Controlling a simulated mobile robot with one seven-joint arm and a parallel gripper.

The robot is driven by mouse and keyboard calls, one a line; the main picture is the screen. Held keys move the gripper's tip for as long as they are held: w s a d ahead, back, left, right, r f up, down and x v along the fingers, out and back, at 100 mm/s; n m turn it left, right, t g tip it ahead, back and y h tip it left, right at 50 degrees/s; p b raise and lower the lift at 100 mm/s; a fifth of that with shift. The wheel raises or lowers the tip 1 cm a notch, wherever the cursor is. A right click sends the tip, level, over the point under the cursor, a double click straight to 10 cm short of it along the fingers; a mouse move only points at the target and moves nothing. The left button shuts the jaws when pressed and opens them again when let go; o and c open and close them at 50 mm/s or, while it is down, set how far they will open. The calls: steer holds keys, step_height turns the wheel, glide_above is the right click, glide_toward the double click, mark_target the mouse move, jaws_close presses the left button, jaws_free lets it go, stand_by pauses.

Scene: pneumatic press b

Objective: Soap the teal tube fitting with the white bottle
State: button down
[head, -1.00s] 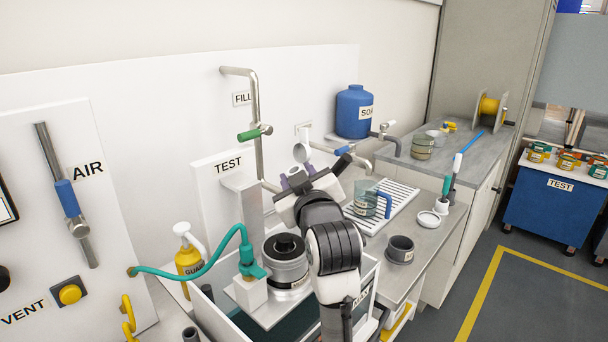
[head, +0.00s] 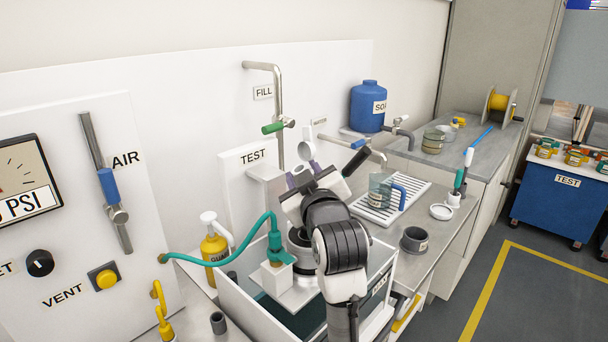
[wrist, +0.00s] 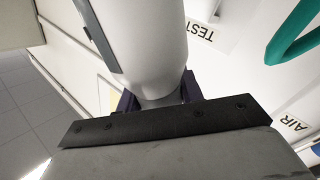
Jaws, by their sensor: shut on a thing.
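The teal tube fitting (head: 276,248) stands upright on a pale block at the front left of the press, with a teal hose running left from it to the wall panel. My gripper (head: 303,173) is above and to the right of the fitting, apart from it. It is shut on the white bottle (head: 306,133), which rises above the purple fingers. In the wrist view the white bottle (wrist: 158,45) fills the top middle between the purple fingers (wrist: 160,97). Its tip is not clear in either view. My arm hides part of the press cylinder (head: 299,243).
A white-walled tank (head: 240,300) surrounds the press. A yellow bottle (head: 214,245) stands left of the fitting. The fill pipe (head: 279,110) rises behind my gripper.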

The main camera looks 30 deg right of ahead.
steer(key=shift+a, duration=0.1)
steer(key=n+b, duration=0.1)
steer(key=f+n+b, duration=0.1)
steer(key=shift+a+f+b, duration=0.1)
steer(key=shift+a+b, duration=0.2)
steer(key=shift+b, duration=0.1)
steer(key=a+n+b, duration=0.1)
steer(key=n+b, duration=0.1)
steer(key=n, duration=0.1)
steer(key=a+f+n+b, duration=0.1)
steer(key=n+b, duration=0.2)
steer(key=f+n+y+b, duration=0.1)
steer(key=n+b, duration=0.1)
steer(key=n, duration=0.2)
steer(key=shift+w+a+f+t+b, duration=0.1)
steer(key=shift+w+a+t+b, duration=0.2)
steer(key=shift+a+b, duration=0.1)
steer(key=shift+r+n+b, duration=0.25)
steer(key=shift+n+b, duration=0.1)
steer(key=shift+n, duration=0.55)
